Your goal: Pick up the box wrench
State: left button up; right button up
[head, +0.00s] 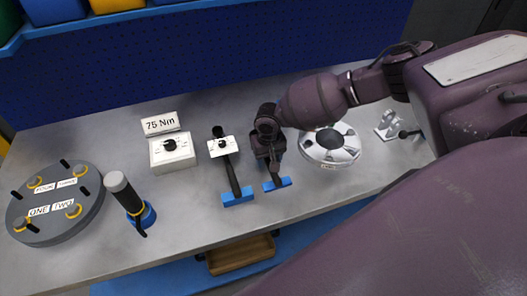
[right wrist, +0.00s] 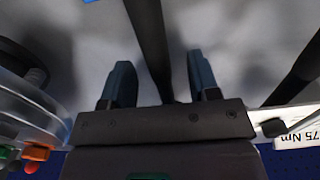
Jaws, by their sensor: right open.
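The box wrench (head: 275,172) is a dark, slim bar under my right gripper, its near end at a blue holder on the bench. My right gripper (head: 268,152) is over it, pointing down, and hides its far part. In the right wrist view the dark bar (right wrist: 150,40) runs between the two spread fingers of my right gripper (right wrist: 160,80). The fingers are open, with a gap visible on both sides of the bar. My left gripper is not in view.
A dial wrench (head: 231,170) lies left of my gripper, near a white dial box (head: 172,153) with a "75 Nm" sign (head: 160,124). The flanged shell (head: 318,152) is close on the right. A grey disc (head: 50,207) and a black-handled tool (head: 125,194) stand left.

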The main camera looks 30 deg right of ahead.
aim_at(268, 159)
jog(key=shift+f, duration=0.3)
jog(key=shift+c, duration=0.3)
grip_shut()
notch_tip(268, 159, up, 20)
jog(key=shift+p, duration=0.4)
jog(key=c, duration=0.7)
grip_release()
grip_shut()
